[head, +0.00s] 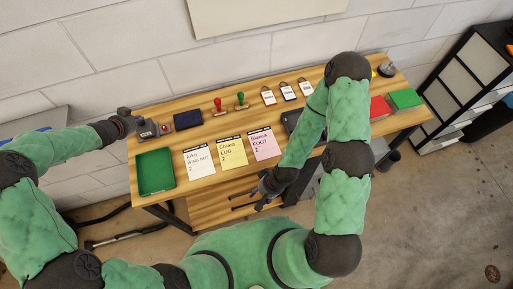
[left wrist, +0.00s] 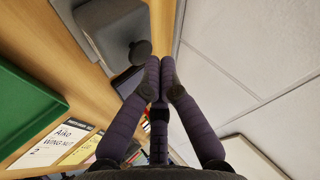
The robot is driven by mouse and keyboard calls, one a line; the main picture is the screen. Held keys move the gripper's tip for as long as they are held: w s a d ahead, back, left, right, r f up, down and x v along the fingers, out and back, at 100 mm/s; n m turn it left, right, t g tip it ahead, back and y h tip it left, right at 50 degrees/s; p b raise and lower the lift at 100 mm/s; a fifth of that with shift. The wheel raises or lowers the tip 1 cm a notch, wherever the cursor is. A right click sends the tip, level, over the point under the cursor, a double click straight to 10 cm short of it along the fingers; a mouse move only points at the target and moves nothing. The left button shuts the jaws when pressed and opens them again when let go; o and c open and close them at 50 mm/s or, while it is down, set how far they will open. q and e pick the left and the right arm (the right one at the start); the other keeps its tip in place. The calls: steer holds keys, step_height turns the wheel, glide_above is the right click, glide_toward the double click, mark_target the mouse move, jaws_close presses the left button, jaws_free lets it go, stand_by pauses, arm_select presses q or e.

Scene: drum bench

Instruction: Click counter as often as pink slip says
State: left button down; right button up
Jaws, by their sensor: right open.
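The pink slip (head: 263,144) lies on the bench and seems to read "Bianca FOOT 2". A grey device with a black round knob, probably the counter (head: 148,131), stands at the bench's left end; it also shows in the left wrist view (left wrist: 112,28). My left gripper (head: 128,119) is beside this device at its left; its fingertips (left wrist: 160,72) meet, with nothing seen between them, near the black knob. Contact cannot be told. My right gripper (head: 267,187) is open and empty, in front of the bench's front edge, below the pink slip.
A white slip (head: 199,163) and yellow slip (head: 232,152) lie left of the pink one. A green tray (head: 156,171) is at front left. A dark blue pad (head: 188,119), red stamp (head: 219,106), green stamp (head: 241,101) and several tags line the back. Red (head: 379,107) and green (head: 405,99) boxes stand right.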

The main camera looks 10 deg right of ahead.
mark_target(141, 124)
arm_select(q)
steer(key=shift+r+p, duration=0.3)
steer(key=shift+r, duration=0.25)
arm_select(e)
steer(key=shift+r, duration=0.5)
arm_select(q)
steer(key=shift+r, duration=0.1)
arm_select(e)
steer(key=shift+r, duration=0.15)
arm_select(q)
step_height(141, 124, up, 6)
steer(key=p, duration=0.6)
arm_select(e)
step_height(141, 124, up, 6)
stand_by(0.9)
